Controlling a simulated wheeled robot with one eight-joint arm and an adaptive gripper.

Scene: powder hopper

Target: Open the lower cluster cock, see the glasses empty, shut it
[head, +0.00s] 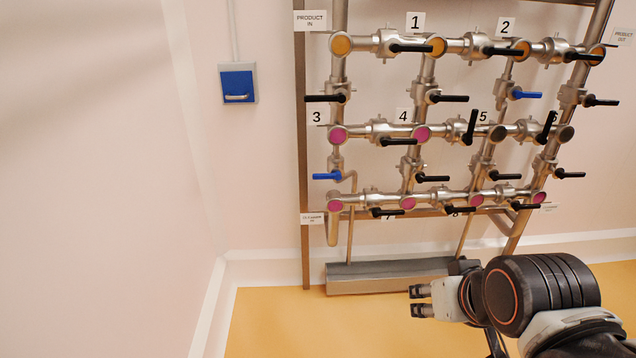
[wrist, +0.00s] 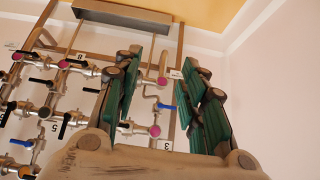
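A steel pipe cluster (head: 379,198) stands against the wall. Its sight glasses are orange in the top row (head: 341,44), pink at labels 3 (head: 338,134) and 4 (head: 422,133), and dark at 5 (head: 497,133) and 6 (head: 567,133). The bottom-row glasses (head: 335,205) are pink. A lower-left cock has a blue handle (head: 327,176) lying crosswise to its upright pipe; it also shows in the wrist view (wrist: 166,106). My gripper (head: 415,301) is open and empty, in front of and below the cluster. In the wrist view its green-padded fingers (wrist: 163,70) stand apart.
Another blue handle (head: 525,95) is at upper right. Several black handles (head: 410,48) stick out from the pipes; those by 5 and 6 stand upright. A grey trough (head: 400,279) lies on the floor below. A blue wall box (head: 238,86) hangs left. The left floor is clear.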

